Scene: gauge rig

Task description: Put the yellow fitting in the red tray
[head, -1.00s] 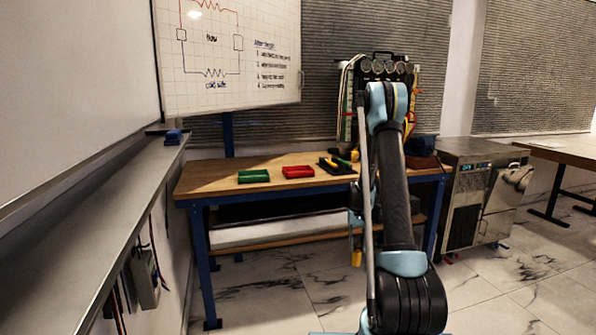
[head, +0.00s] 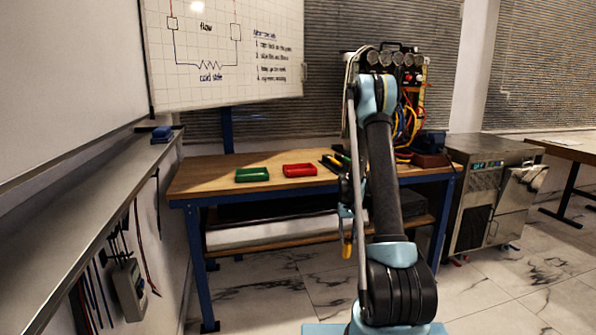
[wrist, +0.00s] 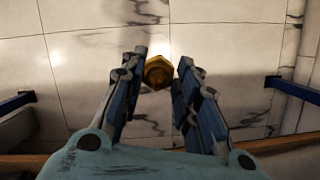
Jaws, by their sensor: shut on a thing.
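The yellow fitting (wrist: 158,72) is between my gripper's fingertips (wrist: 161,66) in the wrist view, with floor tiles behind it. In the head view the fitting (head: 347,250) hangs below my gripper (head: 346,228), lower than the bench top and in front of the bench. My gripper is shut on it; my arm partly hides the gripper in the head view. The red tray (head: 300,170) lies on the wooden bench, left of and above the gripper in the picture. It looks empty.
A green tray (head: 252,175) lies left of the red one on the bench (head: 215,178). Dark and yellow tools (head: 333,163) lie right of the red tray. A gauge rig (head: 395,60) with hoses stands behind my arm. A metal cabinet (head: 490,195) stands right.

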